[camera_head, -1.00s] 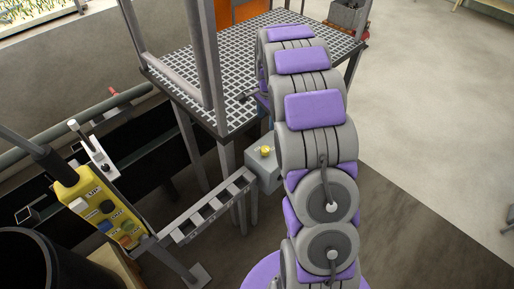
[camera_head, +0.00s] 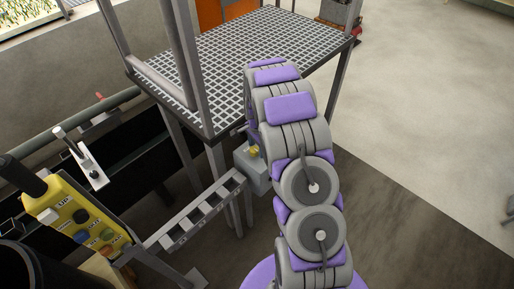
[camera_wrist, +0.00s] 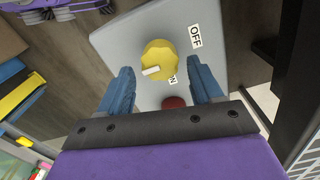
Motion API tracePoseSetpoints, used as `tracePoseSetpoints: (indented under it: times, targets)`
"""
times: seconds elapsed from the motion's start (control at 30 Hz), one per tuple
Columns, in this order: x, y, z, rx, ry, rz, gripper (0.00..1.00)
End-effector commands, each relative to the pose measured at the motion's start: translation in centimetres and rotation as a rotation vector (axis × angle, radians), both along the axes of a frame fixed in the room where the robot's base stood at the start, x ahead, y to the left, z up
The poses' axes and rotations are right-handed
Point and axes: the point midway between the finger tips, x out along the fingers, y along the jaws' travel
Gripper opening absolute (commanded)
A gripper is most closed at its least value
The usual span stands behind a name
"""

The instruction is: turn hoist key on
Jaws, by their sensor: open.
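The hoist key is a yellow round knob (camera_wrist: 158,60) with a white pointer mark, on a grey box (camera_wrist: 118,42). In the wrist view the mark points to the lower left, toward neither label squarely. An OFF label (camera_wrist: 195,36) is right of the knob, and a partly covered ON label (camera_wrist: 173,80) is below it. My gripper (camera_wrist: 162,86) is open and empty, its blue fingers spread on either side below the knob, apart from it. The head view shows the knob (camera_head: 254,152) and box (camera_head: 249,174) beside my arm; my gripper is mostly hidden there.
A dark red button (camera_wrist: 174,102) sits on the box between my fingers. A platform with a grating (camera_head: 240,60) and steel posts rises behind the box. A ladder-like rail (camera_head: 200,212) and a yellow button pendant (camera_head: 72,212) are at left. Open floor (camera_head: 430,130) lies right.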

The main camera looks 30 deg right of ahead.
Motion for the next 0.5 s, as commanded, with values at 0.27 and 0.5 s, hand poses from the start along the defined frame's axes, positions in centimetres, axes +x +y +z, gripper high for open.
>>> tracePoseSetpoints:
  times: [0.27,0.5]
  targets:
    - [0.0,0.7,-0.4,-0.009,-0.002,0.002,0.65]
    - [0.1,-0.2,-0.6,0.002,-0.002,0.001,0.52]
